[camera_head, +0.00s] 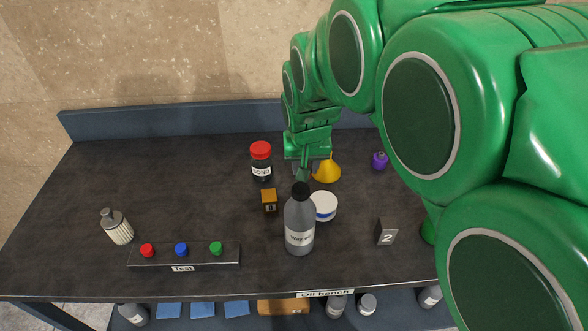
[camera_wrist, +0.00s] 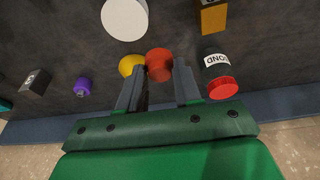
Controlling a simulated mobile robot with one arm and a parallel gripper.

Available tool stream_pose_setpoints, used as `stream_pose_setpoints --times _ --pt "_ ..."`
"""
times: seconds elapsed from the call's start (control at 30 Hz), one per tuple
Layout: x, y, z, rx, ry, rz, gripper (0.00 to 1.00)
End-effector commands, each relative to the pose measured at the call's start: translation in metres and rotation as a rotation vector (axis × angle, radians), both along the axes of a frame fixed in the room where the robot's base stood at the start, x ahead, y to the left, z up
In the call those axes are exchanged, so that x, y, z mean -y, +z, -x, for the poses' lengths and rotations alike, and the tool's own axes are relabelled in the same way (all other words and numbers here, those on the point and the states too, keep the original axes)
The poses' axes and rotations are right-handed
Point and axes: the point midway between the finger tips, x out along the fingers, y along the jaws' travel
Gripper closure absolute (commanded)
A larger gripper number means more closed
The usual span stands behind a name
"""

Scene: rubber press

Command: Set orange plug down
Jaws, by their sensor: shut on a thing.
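The orange plug (camera_wrist: 159,62) shows in the wrist view between the two fingertips. My gripper (camera_wrist: 160,78) is shut on it. Whether the plug touches the bench top (camera_head: 80,215) is hard to tell. In the head view my gripper (camera_head: 303,172) points down at the back middle of the bench, behind the grey bottle. The plug cannot be made out in the head view.
A yellow funnel (camera_head: 327,172) stands close beside my gripper. A red-capped jar (camera_head: 261,163), grey bottle (camera_head: 299,226), white tub (camera_head: 324,206) and orange-brown block (camera_head: 269,201) surround it. A purple item (camera_head: 380,160) is farther right. The bench's left middle is clear.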

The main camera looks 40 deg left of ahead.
Motion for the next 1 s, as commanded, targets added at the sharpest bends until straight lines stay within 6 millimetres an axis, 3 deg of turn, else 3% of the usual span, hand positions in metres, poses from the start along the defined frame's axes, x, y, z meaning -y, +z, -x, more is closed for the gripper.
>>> stream_pose_setpoints --times 0.67,1.0 --pt "-0.062 -0.035 -0.048 0.001 0.001 -0.002 0.99" --pt "-0.086 -0.07 -0.066 0.0 0.002 0.001 0.99"
